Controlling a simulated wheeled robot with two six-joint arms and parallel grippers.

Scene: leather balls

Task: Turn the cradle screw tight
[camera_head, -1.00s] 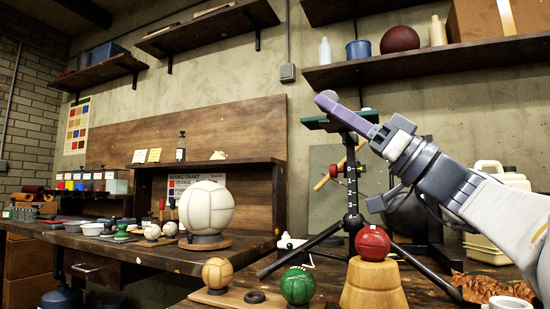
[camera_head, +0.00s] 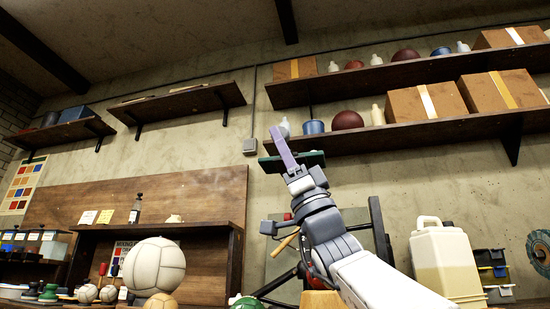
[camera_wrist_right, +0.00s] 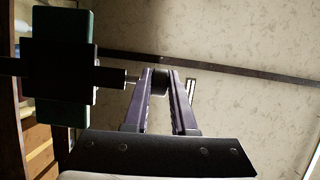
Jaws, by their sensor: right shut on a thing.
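The green-topped cradle (camera_head: 310,160) stands on its dark stand, mostly behind my right arm in the head view. In the right wrist view the cradle (camera_wrist_right: 62,112) is at the left, a dark block with green pads. A thin screw shaft (camera_wrist_right: 132,79) sticks out to the right from it. My right gripper (camera_head: 280,140) points up at the cradle, and its purple fingers (camera_wrist_right: 160,80) also show in the wrist view. They are shut on the dark knob (camera_wrist_right: 159,84) at the shaft's end. The screw is hidden in the head view. My left gripper is out of view.
A white stitched ball (camera_head: 154,267) sits low at the left. Wall shelves (camera_head: 400,138) with boxes, bottles and balls run behind and above my right gripper. A pale jug (camera_head: 445,262) stands right of my arm. Open air lies left of the gripper.

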